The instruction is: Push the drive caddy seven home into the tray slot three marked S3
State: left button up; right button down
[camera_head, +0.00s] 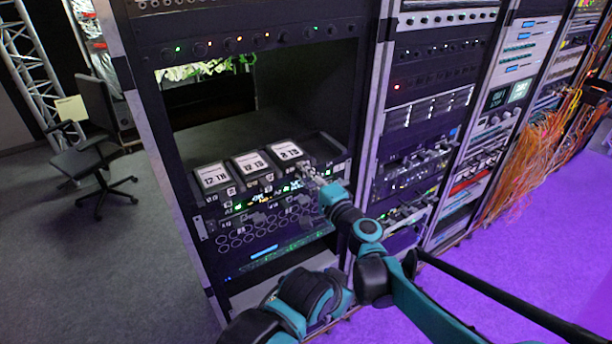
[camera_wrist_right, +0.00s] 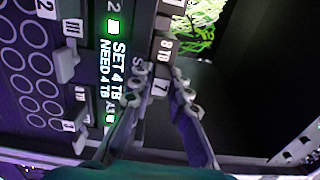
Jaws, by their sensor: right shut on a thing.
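Drive caddy seven (camera_head: 288,151) is a dark block with a white 8 TB label, the rightmost of three caddies in the rack tray (camera_head: 331,147). My right gripper (camera_head: 309,174) is at the front of this caddy. In the wrist view its two fingers (camera_wrist_right: 160,88) are shut on the caddy's front end, one on each side. The slot S3 marking is partly hidden by a finger, and I cannot tell how deep the caddy sits. My left gripper is not in view.
Two caddies labelled 12 TB (camera_head: 213,176) (camera_head: 250,162) sit left of it. A lit display (camera_wrist_right: 115,65) reads SET 4 TB, NEED 4 TB. Small levers (camera_wrist_right: 68,64) stick out of the panel below the tray. The rack space above the tray is open.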

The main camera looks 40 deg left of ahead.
jog(key=shift+s+a, duration=0.15)
jog(key=shift+a, duration=0.3)
jog(key=c, duration=1.4)
grip_release()
jog(key=shift+o, duration=0.2)
jog(key=v, duration=0.8)
jog(key=shift+w+d, duration=0.3)
jog(key=shift+d, duration=0.05)
